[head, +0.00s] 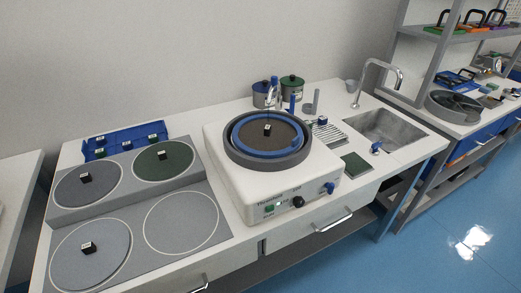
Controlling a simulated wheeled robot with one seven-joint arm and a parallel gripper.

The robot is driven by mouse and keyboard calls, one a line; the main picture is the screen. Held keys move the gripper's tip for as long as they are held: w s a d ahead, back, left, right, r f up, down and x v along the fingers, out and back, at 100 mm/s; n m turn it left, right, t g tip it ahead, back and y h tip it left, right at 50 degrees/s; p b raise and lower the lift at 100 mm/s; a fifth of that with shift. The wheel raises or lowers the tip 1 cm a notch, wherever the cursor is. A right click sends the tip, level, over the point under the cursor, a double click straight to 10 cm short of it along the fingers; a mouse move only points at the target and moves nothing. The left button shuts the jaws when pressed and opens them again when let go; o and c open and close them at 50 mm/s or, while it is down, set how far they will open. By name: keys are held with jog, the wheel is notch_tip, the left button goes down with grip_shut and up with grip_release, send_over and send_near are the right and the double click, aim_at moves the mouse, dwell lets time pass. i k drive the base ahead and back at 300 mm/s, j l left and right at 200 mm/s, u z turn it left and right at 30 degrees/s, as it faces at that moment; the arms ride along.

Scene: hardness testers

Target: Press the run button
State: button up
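A white benchtop machine (225,165) stands in the middle of the bench, with a round dark disc (262,143) inside a blue ring and grey bowl on top. Its front panel faces me. A small green button (269,209) sits at the left of this panel, under lettering too small to read surely. A black knob (299,202) is right of it, and a blue knob (330,188) is at the panel's right end. I cannot read which control is marked run. My gripper is not in view.
Left of the machine, a grey board (135,205) holds round discs with small black blocks. Behind are a blue tray (125,140) and two lidded pots (291,88). A sink (385,130) with a tall faucet is at the right. Blue floor (430,240) is clear in front.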

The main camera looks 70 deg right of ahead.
aim_at(269, 209)
jog(key=k+z, duration=0.1)
jog(key=z, duration=0.25)
jog(key=k+l+z, duration=0.1)
jog(key=z, duration=0.3)
jog(key=l+z, duration=0.15)
jog(key=z, duration=0.2)
jog(key=k+l, duration=0.05)
